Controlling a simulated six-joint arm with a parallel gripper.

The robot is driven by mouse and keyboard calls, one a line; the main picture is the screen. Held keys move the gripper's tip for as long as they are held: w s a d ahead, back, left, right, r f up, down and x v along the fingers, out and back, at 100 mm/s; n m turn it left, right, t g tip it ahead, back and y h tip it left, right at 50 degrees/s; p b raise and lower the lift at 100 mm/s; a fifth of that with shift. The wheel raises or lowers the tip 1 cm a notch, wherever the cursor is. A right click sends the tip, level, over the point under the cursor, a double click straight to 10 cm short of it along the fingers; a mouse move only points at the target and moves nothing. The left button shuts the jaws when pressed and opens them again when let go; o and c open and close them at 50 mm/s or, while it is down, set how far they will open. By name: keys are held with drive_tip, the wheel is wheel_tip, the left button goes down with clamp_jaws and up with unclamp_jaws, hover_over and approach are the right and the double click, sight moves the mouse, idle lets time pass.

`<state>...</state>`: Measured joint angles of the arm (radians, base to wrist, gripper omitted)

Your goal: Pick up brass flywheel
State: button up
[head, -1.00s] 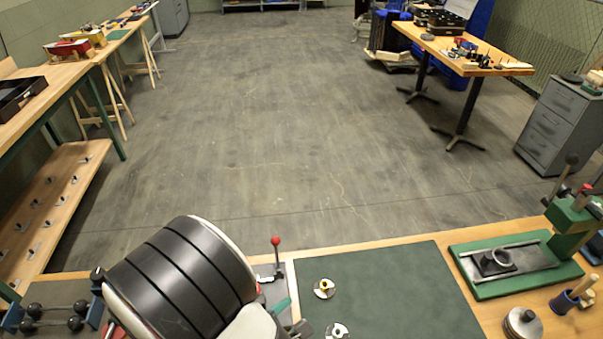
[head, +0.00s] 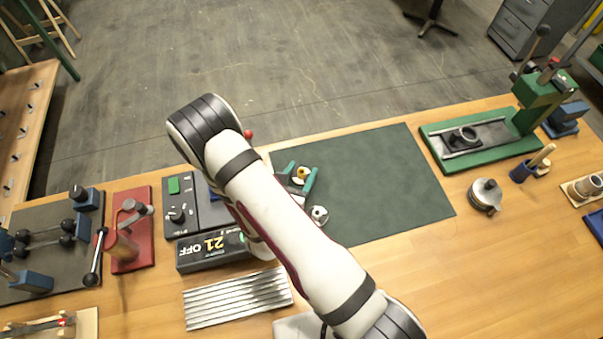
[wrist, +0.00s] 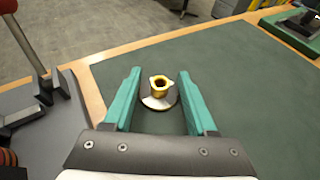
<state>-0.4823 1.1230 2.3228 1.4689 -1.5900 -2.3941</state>
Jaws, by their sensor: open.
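The brass flywheel, a gold hub on a pale and dark disc, lies on the green mat in the head view (head: 303,173). In the wrist view the flywheel (wrist: 158,90) shows between my fingers, with its hub upward. My gripper (wrist: 160,75) is open, one teal finger to each side of it, with nothing held. In the head view my gripper (head: 299,174) also brackets the flywheel. I cannot tell how far the fingertips are above the mat.
A control box (head: 212,249) and a red-knobbed lever (head: 249,135) stand left of the mat. A green press (head: 535,120) is at the right. Much of the mat is clear.

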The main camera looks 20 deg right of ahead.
drive_tip(key=shift+w+d+f, duration=0.2)
drive_tip(key=shift+w, duration=0.1)
clamp_jaws()
